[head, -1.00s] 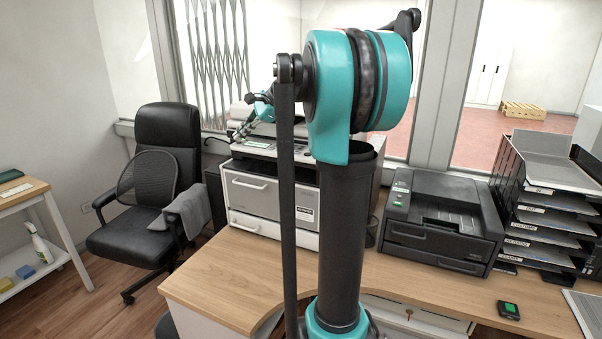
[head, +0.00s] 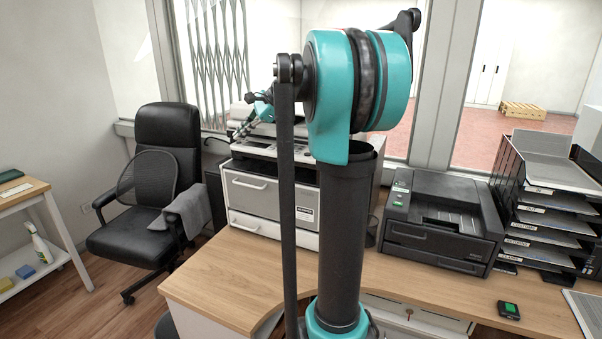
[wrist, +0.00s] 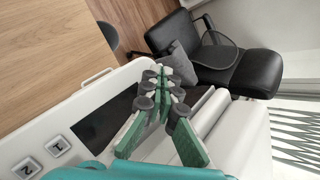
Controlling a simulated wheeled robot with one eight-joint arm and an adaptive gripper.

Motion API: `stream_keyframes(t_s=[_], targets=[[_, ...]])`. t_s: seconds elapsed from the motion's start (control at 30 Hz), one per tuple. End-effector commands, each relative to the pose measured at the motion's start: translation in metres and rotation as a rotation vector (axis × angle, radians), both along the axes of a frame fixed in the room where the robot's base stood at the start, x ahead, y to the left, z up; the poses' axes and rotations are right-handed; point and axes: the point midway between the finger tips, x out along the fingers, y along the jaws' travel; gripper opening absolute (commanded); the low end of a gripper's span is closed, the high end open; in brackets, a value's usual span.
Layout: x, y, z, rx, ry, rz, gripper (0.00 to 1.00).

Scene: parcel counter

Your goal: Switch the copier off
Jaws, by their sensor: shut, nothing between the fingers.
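The copier (head: 258,192) is a boxy white and grey machine on the desk, partly hidden behind my arm in the head view. My gripper (wrist: 163,74) has green fingers with grey joints and is shut and empty. It reaches over the copier's panel beside the dark screen; I cannot tell whether it touches. In the head view the gripper (head: 240,130) is small above the copier's top. I cannot make out a power switch.
A black printer (head: 442,222) and a stack of paper trays (head: 545,205) stand on the desk to the right. A black office chair (head: 165,150) with a grey cloth stands left of the copier. The wooden desk top (head: 225,285) is clear in front.

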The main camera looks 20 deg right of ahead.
Motion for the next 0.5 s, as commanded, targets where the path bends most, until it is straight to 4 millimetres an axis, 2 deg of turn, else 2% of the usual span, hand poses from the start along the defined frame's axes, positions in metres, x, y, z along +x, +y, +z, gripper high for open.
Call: stream_keyframes(t_s=[0.23, 0.5], targets=[[0.0, 0.0, 0.005, 0.0, 0.0, 0.0, 0.0], [0.0, 0.0, 0.03, 0.0, 0.0, 0.0, 0.0]])
